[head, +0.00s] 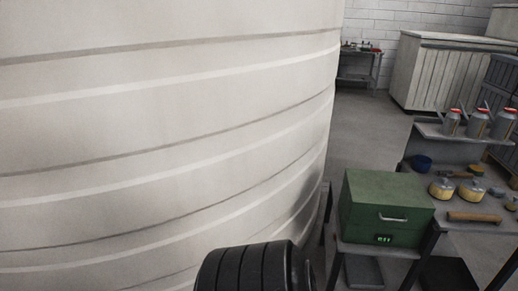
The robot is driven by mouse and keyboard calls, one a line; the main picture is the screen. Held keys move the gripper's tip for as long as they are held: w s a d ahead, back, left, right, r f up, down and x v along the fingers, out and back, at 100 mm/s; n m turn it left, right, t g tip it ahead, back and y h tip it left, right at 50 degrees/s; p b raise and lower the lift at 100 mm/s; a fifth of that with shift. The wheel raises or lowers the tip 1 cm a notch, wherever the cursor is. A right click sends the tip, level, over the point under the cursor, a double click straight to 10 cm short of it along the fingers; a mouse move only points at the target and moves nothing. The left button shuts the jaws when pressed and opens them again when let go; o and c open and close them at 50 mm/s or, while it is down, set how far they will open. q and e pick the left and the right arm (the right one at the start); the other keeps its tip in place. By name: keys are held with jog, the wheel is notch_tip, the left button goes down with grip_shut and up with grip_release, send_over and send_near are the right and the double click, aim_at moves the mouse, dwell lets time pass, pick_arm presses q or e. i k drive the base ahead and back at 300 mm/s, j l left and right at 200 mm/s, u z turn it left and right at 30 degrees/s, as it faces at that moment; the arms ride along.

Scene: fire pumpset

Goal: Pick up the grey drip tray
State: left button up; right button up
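I cannot make out a grey drip tray for certain in the head view. A dark grey flat piece (365,272) lies low under the green box's stand, and another dark flat piece (448,275) is to its right. Both are partly hidden by the stand, and I cannot tell whether either is a tray. Neither of my grippers is in view.
A huge white ribbed tank (160,130) fills the left. A green box (385,208) stands on a dark frame. Right of it, shelves hold oil cans (476,124) and several tools, including a wooden-handled one (474,217). Open floor (370,135) lies behind.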

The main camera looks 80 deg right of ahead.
aim_at(363, 272)
jog(key=z, duration=3.8)
